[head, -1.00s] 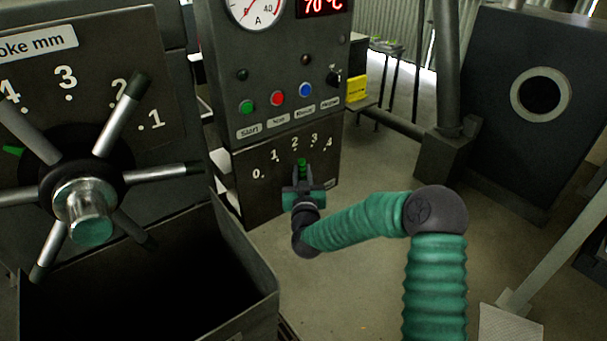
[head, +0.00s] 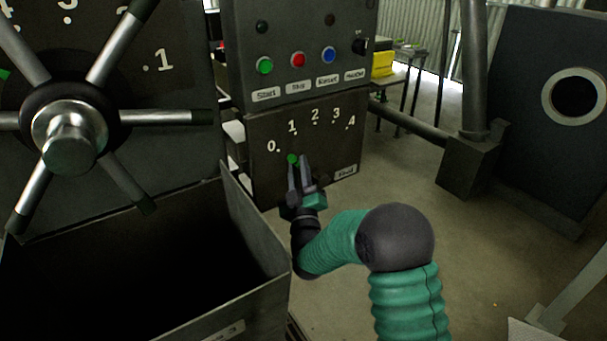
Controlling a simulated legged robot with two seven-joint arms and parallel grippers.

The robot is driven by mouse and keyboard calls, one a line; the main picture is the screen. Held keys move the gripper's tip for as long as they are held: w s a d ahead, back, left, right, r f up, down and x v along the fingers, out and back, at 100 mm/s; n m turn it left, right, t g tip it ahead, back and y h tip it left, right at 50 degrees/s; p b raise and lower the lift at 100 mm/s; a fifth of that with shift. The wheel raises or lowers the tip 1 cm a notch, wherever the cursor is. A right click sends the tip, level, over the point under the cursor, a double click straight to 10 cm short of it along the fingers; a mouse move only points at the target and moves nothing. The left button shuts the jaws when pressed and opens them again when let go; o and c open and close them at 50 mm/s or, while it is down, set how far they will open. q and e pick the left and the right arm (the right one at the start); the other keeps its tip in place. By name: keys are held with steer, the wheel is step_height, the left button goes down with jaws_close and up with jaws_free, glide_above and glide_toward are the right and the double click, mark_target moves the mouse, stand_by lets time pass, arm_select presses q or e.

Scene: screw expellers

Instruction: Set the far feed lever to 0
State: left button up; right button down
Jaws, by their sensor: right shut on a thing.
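The feed panel (head: 262,184) is a dark plate with marks 0 to 4 and a small label at its lower right. The green tip of the feed lever (head: 292,159) shows below the 0 and 1 marks, on the left side of the scale. It lies near the 0 mark (head: 271,146), but the exact mark it points at is hard to tell. My right gripper (head: 299,172) is shut on the feed lever, its fingers reaching up from below. The gripper hides much of the lever and its pivot. My left gripper is not in view.
A spoked handwheel (head: 70,130) with its own numbered scale stands close on the left. Below it is an open dark bin (head: 258,243), its edge near my right wrist. Coloured buttons (head: 298,60) sit above the feed panel.

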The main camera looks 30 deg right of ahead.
steer(key=shift+a+f+n+b, duration=0.25)
steer(key=shift+f+n+b, duration=0.1)
steer(key=shift+f+n, duration=0.15)
steer(key=c, duration=1.7)
jaws_free()
steer(key=o, duration=0.4)
steer(key=shift+r, duration=0.1)
steer(key=v, duration=1.2)
